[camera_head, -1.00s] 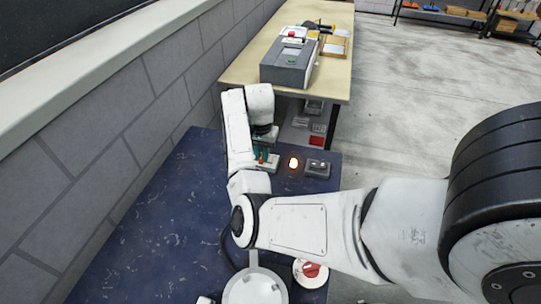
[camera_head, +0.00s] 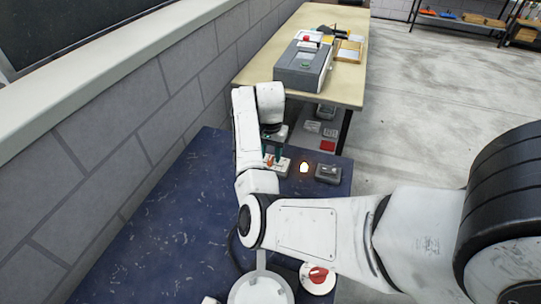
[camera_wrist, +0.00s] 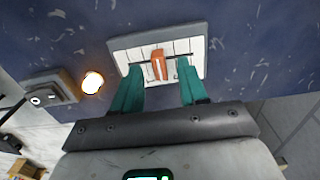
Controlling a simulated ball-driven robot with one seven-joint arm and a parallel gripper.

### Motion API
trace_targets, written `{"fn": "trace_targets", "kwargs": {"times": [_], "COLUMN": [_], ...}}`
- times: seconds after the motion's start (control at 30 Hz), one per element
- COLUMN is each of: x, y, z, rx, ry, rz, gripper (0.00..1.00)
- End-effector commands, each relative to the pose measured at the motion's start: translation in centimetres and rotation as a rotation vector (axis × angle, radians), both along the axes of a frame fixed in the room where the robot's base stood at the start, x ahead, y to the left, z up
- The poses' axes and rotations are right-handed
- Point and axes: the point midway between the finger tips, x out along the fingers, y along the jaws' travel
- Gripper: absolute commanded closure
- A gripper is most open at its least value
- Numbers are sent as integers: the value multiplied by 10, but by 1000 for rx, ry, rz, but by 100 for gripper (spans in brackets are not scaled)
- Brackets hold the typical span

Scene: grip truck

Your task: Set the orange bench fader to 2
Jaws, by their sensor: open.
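The orange fader knob (camera_wrist: 158,64) stands on a white scale panel with dark tick marks (camera_wrist: 188,47) in a grey housing on the blue bench. In the wrist view the knob sits a little left of the panel's middle. Scale numbers are too small to read. My gripper (camera_wrist: 160,82) is open, its two teal fingers on either side of the knob, apart from it. In the head view my gripper (camera_head: 273,150) points down over the panel (camera_head: 281,168), and the knob is mostly hidden by the fingers.
A glowing lamp (camera_head: 304,168) and a grey switch box (camera_head: 328,174) stand right of the panel. A wooden table (camera_head: 345,92) with a grey machine (camera_head: 303,65) stands behind. The bench's left part is clear.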

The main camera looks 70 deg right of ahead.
Motion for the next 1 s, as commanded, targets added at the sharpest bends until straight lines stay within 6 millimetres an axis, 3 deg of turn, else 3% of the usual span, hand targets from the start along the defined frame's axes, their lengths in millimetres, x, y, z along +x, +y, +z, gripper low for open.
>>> {"fn": "trace_targets", "kwargs": {"times": [0.3,0.5,1.0], "x": [0,0,0], "y": [-1,0,0], "z": [60,89,95], "rx": [-3,-1,0], "ry": [-3,-2,0], "rz": [-2,-1,0], "gripper": [57,57,57]}}
